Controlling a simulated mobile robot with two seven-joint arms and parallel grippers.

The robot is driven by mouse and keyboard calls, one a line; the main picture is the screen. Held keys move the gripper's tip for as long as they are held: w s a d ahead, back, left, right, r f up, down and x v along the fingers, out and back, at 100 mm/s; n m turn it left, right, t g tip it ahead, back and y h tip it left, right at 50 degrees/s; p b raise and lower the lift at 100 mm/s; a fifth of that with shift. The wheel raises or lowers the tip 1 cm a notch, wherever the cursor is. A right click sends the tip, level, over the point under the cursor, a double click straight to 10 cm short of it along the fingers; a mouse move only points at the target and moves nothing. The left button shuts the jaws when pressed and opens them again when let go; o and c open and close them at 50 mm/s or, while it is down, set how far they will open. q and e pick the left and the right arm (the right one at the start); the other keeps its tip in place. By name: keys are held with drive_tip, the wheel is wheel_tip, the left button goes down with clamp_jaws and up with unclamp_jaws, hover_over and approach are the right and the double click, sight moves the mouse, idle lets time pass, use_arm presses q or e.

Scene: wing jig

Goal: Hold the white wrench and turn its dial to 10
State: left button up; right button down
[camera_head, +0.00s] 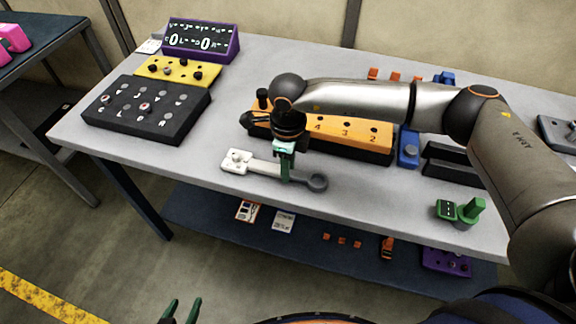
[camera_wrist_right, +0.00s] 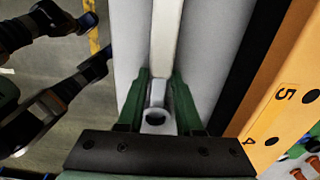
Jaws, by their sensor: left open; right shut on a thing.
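The white wrench (camera_head: 262,168) is near the front edge of the grey table, left of centre. Its wide white head (camera_head: 237,160), with a small raised part on it, points left, and its grey ring end (camera_head: 316,182) points right. My right gripper (camera_head: 286,174) is shut on the shaft near the ring end, from above. In the right wrist view the green fingers (camera_wrist_right: 162,85) stand on both sides of the shaft (camera_wrist_right: 165,45). I cannot read any dial value. My left gripper (camera_head: 181,311) is open and empty, low in front of the table.
An orange block (camera_head: 345,140) with numbered holes lies just behind the wrench. A black panel (camera_head: 145,108), a yellow panel (camera_head: 171,70) and a purple display (camera_head: 201,40) stand at the left. A green part (camera_head: 460,211) is at the right. The table between black panel and wrench is clear.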

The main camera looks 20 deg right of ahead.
drive_tip(key=shift+f, duration=0.2)
drive_tip(key=shift+c, duration=2.4)
unclamp_jaws()
wheel_tip(320, 180, up, 13)
drive_tip(key=b, duration=0.1)
drive_tip(key=shift+f+b, duration=0.2)
drive_tip(key=shift+b, duration=0.1)
drive_tip(key=shift+s, duration=0.1)
